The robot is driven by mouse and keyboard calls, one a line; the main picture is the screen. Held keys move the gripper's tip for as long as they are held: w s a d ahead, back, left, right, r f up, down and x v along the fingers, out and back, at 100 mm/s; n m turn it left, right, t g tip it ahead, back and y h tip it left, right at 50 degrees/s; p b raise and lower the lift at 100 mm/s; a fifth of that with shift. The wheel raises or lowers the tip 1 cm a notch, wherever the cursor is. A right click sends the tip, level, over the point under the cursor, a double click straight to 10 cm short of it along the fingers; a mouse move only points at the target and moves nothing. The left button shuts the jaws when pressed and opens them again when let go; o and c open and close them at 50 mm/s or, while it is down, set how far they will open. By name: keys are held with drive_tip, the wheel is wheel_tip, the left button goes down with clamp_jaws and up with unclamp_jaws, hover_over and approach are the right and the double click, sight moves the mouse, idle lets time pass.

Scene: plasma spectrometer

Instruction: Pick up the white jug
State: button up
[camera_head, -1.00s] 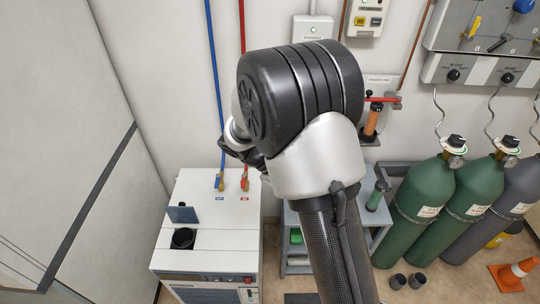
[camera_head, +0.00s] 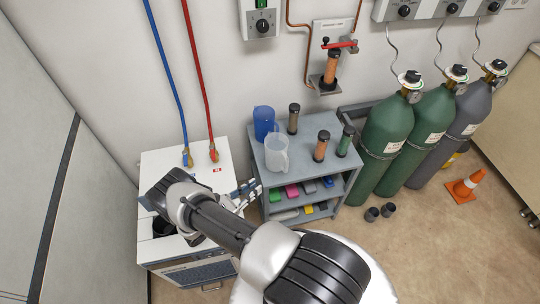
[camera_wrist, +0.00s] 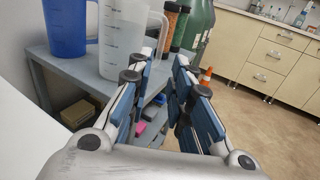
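The white jug (camera_head: 276,153) is translucent and stands upright on top of the grey shelf cart (camera_head: 297,172). In the wrist view the jug (camera_wrist: 121,42) is just ahead and left of my gripper, its handle turned to the right. My gripper (camera_wrist: 166,66) is open with nothing between its fingers. In the head view my gripper (camera_head: 250,192) is at the left side of the cart, lower left of the jug and apart from it.
A blue jug (camera_head: 263,121) stands close behind the white one. Several capped cylinders, such as the orange one (camera_head: 321,146), stand to the right. A white machine (camera_head: 205,170) is left of the cart. Gas cylinders (camera_head: 384,146) stand right.

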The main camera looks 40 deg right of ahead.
drive_tip(key=b, duration=0.1)
approach(287, 165)
drive_tip(key=d, duration=0.7)
drive_tip(key=d+f+b, duration=0.1)
drive_tip(key=d, duration=0.2)
drive_tip(key=shift+d+f, duration=0.15)
drive_tip(key=shift+d, duration=0.1)
clamp_jaws()
idle(0.3)
